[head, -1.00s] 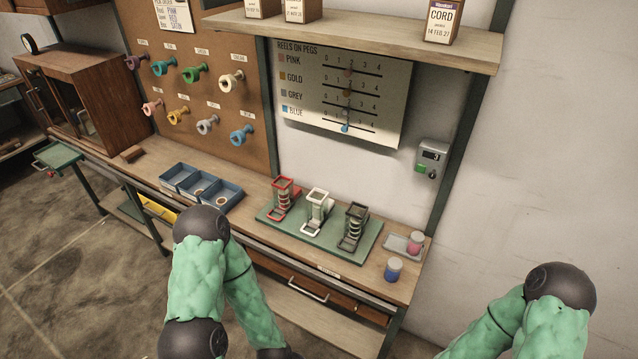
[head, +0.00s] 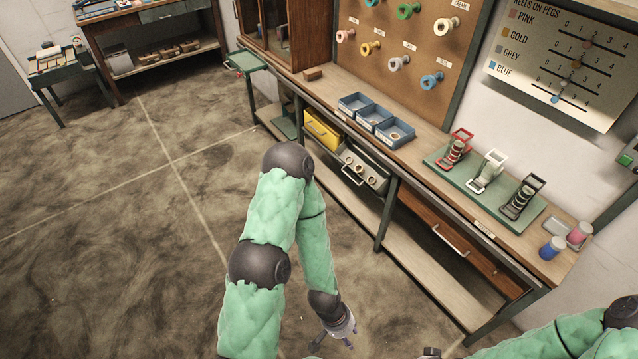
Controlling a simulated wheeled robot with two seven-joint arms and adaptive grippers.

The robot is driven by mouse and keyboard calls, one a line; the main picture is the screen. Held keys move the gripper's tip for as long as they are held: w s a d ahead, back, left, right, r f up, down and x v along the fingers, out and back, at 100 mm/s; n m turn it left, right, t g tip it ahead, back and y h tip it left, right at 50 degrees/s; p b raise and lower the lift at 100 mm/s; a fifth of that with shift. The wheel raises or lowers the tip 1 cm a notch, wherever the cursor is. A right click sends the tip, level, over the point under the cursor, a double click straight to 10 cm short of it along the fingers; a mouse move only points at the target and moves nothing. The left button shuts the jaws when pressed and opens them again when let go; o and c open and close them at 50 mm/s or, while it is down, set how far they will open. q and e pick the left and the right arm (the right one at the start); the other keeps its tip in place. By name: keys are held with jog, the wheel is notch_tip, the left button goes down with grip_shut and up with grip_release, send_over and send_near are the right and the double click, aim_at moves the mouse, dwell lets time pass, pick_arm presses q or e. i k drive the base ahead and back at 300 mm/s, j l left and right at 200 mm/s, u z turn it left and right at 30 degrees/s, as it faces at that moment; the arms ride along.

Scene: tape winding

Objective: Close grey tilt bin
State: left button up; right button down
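The grey tilt bin (head: 357,181) is under the bench in the head view, right of the yellow bin.
The yellow bin (head: 322,131) sits left of the grey one. A lower shelf (head: 345,173) and bench legs surround the bins. A drawer with a metal handle (head: 450,240) is to the right. Blue trays (head: 376,118) stand on the bench. The floor on the left is clear.

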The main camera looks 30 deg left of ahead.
aim_at(373, 165)
jog(key=k+j, duration=0.2)
jog(key=k+j+u, duration=0.15)
jog(key=j, duration=0.3)
jog(key=k+j, duration=0.2)
jog(key=k+j+u, duration=0.1)
jog(key=j, duration=0.35)
jog(key=i+z, duration=0.1)
jog(key=i, duration=0.65)
jog(key=i+j+z, duration=0.1)
jog(key=i, duration=0.6)
jog(key=i+j+z, duration=0.15)
jog(key=i, duration=0.6)
